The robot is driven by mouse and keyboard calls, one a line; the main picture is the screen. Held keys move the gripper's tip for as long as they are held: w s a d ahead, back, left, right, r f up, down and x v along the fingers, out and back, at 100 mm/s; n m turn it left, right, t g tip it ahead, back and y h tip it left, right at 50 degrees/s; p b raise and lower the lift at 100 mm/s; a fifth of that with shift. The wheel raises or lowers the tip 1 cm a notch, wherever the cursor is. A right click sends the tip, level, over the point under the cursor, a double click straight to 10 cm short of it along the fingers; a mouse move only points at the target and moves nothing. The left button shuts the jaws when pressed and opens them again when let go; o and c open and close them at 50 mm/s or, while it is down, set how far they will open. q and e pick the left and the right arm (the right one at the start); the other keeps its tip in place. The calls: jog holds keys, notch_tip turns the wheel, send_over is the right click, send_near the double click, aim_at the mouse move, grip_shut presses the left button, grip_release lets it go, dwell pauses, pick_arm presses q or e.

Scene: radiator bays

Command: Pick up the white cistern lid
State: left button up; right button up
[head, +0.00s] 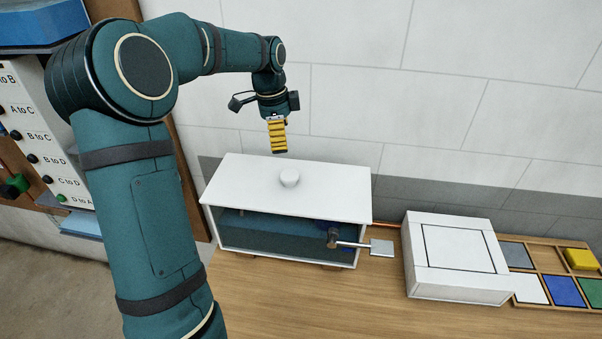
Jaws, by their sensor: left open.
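The white cistern lid (330,192) lies flat on top of a glass-fronted cistern (285,240) on the wooden bench. A round white knob (289,177) stands up near the middle of the lid. My left gripper (280,150) is open and empty, its yellow fingers pointing down. In the picture it is just above and slightly left of the knob, apart from it. Only one finger shows clearly; the other is hidden behind it. My right gripper is not in view.
A lever with a flat metal paddle (382,248) sticks out at the cistern's front right. A white box (458,250) and a wooden tray with coloured tiles (564,291) stand to the right. The bench front (300,305) is clear. A tiled wall is close behind.

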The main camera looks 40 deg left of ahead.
aim_at(289, 174)
pick_arm(q)
jog(key=f, duration=0.4)
jog(key=d+f, duration=0.1)
jog(key=f, duration=0.4)
jog(key=w+f, duration=0.1)
jog(key=f, duration=0.3)
jog(key=shift+d+f, duration=0.2)
jog(key=shift+f, duration=0.05)
jog(key=c, duration=1.5)
